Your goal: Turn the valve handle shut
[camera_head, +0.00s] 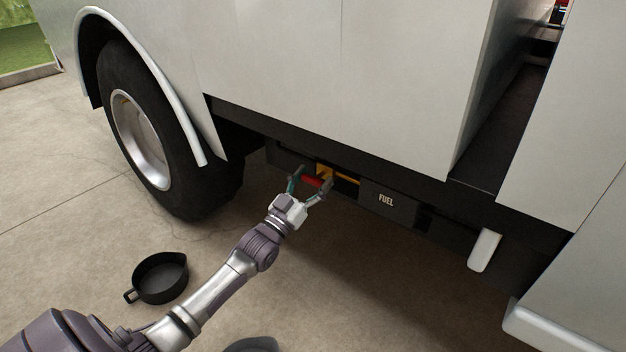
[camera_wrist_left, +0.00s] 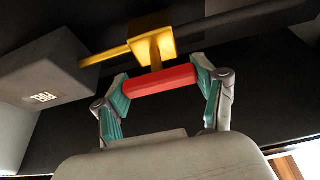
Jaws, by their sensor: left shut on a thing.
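The valve handle (camera_head: 312,181) is a short red bar under the truck's side, in front of a yellow valve body (camera_head: 325,170). In the left wrist view the red handle (camera_wrist_left: 160,81) lies crosswise, just in front of the yellow valve body (camera_wrist_left: 152,48), with a yellow pipe (camera_wrist_left: 105,56) running off to the left. My left gripper (camera_head: 311,183) is shut on the handle, with its teal finger pads at the two ends of the bar; it also shows in the left wrist view (camera_wrist_left: 161,92). My right gripper is not in view.
A dark box marked FUEL (camera_head: 388,203) sits right of the valve. The truck's wheel (camera_head: 145,140) stands to the left, and the body panel (camera_head: 340,80) overhangs above. A black pan (camera_head: 160,279) lies on the floor. The floor below the valve is clear.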

